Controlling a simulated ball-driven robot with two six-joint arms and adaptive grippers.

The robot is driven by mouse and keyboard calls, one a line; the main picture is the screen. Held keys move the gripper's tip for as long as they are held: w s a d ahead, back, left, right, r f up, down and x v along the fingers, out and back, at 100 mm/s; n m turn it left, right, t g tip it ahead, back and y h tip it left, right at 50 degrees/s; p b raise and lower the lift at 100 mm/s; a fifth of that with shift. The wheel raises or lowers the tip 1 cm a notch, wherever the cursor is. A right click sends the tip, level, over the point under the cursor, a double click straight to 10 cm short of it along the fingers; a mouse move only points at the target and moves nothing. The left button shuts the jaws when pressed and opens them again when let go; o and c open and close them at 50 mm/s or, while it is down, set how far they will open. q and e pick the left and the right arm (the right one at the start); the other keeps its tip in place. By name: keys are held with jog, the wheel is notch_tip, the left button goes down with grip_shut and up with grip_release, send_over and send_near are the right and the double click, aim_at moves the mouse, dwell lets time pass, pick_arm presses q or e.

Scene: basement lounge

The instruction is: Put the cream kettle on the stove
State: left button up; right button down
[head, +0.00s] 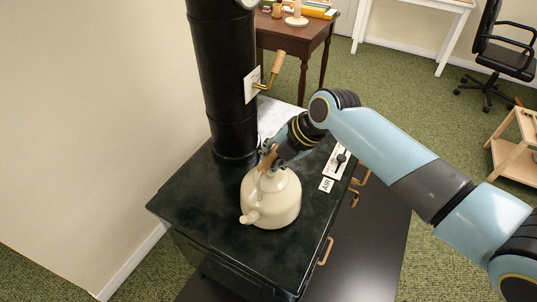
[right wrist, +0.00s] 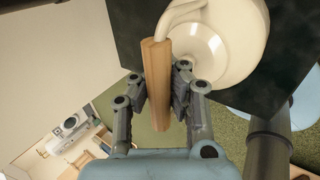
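The cream kettle (head: 271,201) is upright over the dark green stove top (head: 190,203) in the head view, its spout toward the lower left. It looks to be resting on the top, but I cannot tell whether a small gap is under it. My right gripper (head: 270,161) is at its wooden handle. In the right wrist view the fingers of my right gripper (right wrist: 160,92) close on both sides of the wooden handle, with the cream kettle body (right wrist: 228,40) beyond. My left gripper is not in view.
A white label marked AIR (head: 327,184) lies at the stove's right side. A brown table (head: 300,35) stands behind. The stove top's front left is clear.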

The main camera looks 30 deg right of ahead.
jog(key=shift+w+f, duration=0.1)
jog(key=shift+f, duration=0.15)
jog(key=c, duration=1.4)
grip_release()
jog(key=shift+r, duration=0.35)
jog(key=v, duration=1.2)
jog(key=shift+f, duration=0.1)
